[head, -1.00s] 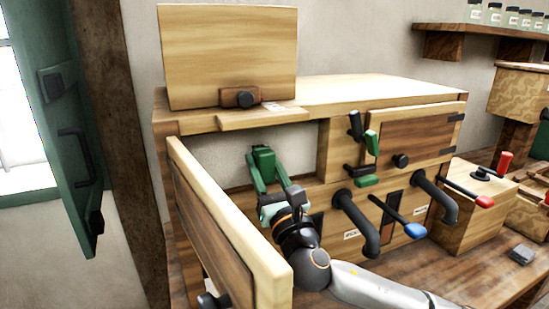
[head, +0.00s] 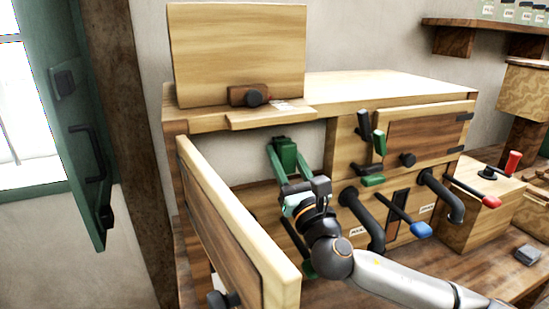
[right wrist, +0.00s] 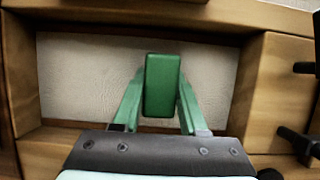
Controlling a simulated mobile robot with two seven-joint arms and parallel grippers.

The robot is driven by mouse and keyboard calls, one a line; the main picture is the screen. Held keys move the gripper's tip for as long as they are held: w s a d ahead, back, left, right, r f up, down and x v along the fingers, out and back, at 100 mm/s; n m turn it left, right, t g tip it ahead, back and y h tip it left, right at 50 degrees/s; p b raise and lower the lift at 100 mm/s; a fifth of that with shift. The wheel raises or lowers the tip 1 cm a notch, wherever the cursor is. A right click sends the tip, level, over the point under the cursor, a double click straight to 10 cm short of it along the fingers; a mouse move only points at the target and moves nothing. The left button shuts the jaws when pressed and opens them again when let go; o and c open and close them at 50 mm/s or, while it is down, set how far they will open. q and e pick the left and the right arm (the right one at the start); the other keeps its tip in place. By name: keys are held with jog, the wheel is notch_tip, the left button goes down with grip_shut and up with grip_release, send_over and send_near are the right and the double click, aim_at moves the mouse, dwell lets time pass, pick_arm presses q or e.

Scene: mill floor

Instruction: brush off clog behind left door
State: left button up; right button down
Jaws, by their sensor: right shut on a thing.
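The left door (head: 240,225) of the wooden cabinet stands swung open toward me. Behind it is an open compartment with a pale back, which fills the middle of the right wrist view (right wrist: 80,80). My right gripper (head: 284,155) is at this opening, its green fingers shut on a green block (right wrist: 162,85), perhaps a brush; no bristles show. The block also shows in the head view (head: 288,153). It appears upright between the fingertips, in front of the pale back; I cannot tell whether it touches it. No clog can be made out. My left gripper is not in view.
A wooden panel (head: 237,55) stands upright on the cabinet top. Right of the opening are a closed door (head: 430,138), levers with green and blue (head: 421,230) handles, and black bent pipes (head: 368,220). A green shutter (head: 80,140) hangs at the left.

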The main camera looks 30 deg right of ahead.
aim_at(261, 144)
jog(key=shift+s+d+f+b, duration=0.1)
jog(key=shift+s+d+b, duration=0.1)
jog(key=shift+d, duration=0.45)
jog(key=shift+s+d+b, duration=0.1)
jog(key=shift+d+b, duration=0.1)
jog(key=shift+d, duration=1.05)
jog(key=shift+r, duration=0.2)
jog(key=shift+w+a+r+p, duration=0.1)
jog(key=shift+w+a+p, duration=0.05)
jog(key=shift+a+p, duration=0.5)
jog(key=shift+w+a+p, duration=0.2)
jog(key=shift+a+p, duration=0.15)
jog(key=shift+a, duration=0.55)
jog(key=shift+w+a+p, duration=0.2)
jog(key=shift+a+p, duration=0.15)
jog(key=shift+a, duration=0.55)
jog(key=shift+w+a+f+p, duration=0.1)
jog(key=shift+w+a+p, duration=0.1)
jog(key=shift+a, duration=0.4)
jog(key=shift+w+a+f+p, duration=0.1)
jog(key=shift+a+p, duration=0.05)
jog(key=shift+a, duration=0.4)
jog(key=shift+s, duration=0.1)
